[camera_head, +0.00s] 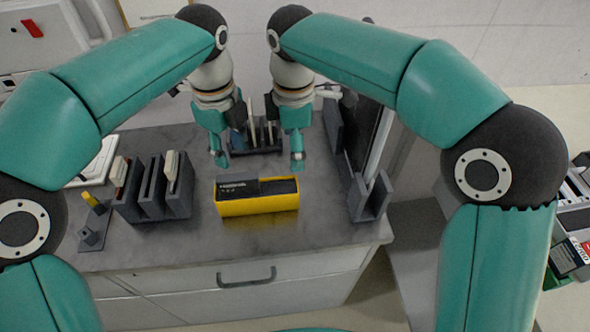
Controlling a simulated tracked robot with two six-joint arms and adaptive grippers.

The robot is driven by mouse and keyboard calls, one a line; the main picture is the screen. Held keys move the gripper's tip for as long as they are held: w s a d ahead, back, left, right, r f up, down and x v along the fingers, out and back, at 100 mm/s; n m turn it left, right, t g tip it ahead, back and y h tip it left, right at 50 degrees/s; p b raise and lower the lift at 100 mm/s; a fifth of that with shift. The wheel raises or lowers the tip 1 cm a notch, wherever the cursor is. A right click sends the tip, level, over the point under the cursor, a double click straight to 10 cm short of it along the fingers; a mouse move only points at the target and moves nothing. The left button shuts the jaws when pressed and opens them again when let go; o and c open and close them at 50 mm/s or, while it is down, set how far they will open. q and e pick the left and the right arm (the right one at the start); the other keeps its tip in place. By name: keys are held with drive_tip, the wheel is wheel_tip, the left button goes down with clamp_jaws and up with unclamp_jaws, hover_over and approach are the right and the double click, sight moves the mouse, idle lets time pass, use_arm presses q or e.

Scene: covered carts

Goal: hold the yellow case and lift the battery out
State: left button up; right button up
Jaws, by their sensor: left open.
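The yellow case (258,207) lies lengthwise on the grey cart top, near its front edge. A dark block (238,187), which looks like the battery, sits in the case at the left and reaches a little above the rim. The rest of the case's inside looks dark. My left gripper (222,161) is open, behind and above the left end of the case, and looks apart from it. My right gripper (297,160) points down behind the right end; its fingers overlap in the view, so its opening is unclear. Neither gripper visibly holds anything.
A dark slotted rack (152,205) with upright plates stands left of the case. A small block with a yellow piece (90,201) is farther left. Another rack (258,141) stands behind, between the grippers. A dark bracket (370,197) stands right. The cart's front strip is clear.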

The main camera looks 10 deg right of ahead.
sight(239, 187)
wheel_tip(239, 187, down, 16)
idle(0.5)
drive_tip(key=c, duration=1.4)
use_arm(q)
drive_tip(key=o, duration=0.6)
drive_tip(key=shift+m, duration=0.3)
use_arm(e)
drive_tip(key=shift+o, duration=0.2)
use_arm(q)
drive_tip(key=o, duration=0.5)
drive_tip(key=shift+m, duration=1.1)
drive_tip(key=m, duration=0.6)
drive_tip(key=shift+f, duration=0.35)
drive_tip(key=shift+s+f+m, duration=0.15)
drive_tip(key=shift+f+m, duration=0.15)
drive_tip(key=shift+m, duration=0.5)
wheel_tip(239, 187, down, 6)
drive_tip(key=shift+a+r, duration=0.1)
drive_tip(key=shift+w+f, duration=0.2)
drive_tip(key=shift+f, duration=2.8)
